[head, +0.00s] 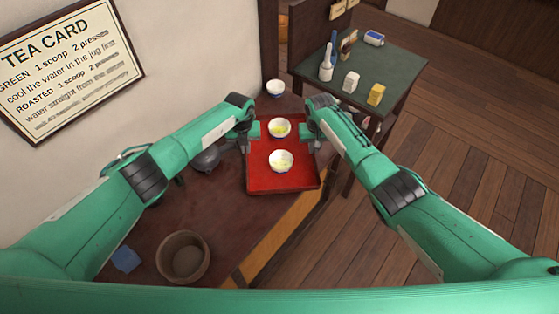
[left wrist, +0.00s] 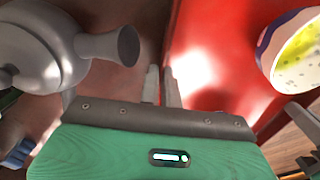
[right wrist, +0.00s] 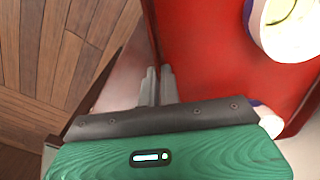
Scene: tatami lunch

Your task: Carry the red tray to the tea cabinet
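The red tray (head: 262,184) is over the dark brown counter (head: 215,215) and carries two white bowls with yellow-green contents, a far one (head: 279,128) and a near one (head: 281,160). My left gripper (head: 247,145) is at the tray's left side, its fingers (left wrist: 162,88) closed on either side of the rim. My right gripper (head: 314,142) is at the right side, its fingers (right wrist: 159,87) likewise closed on the rim. The tray looks about level; I cannot tell whether it touches the counter. I cannot tell which furniture is the tea cabinet.
A grey jug (head: 206,158) stands close left of the tray. A white bowl (head: 275,88) is behind it. A brown pot (head: 183,258) and blue item (head: 126,258) are nearer me. A green-topped table (head: 400,68) with several small items stands right; wooden floor (head: 450,180) is open.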

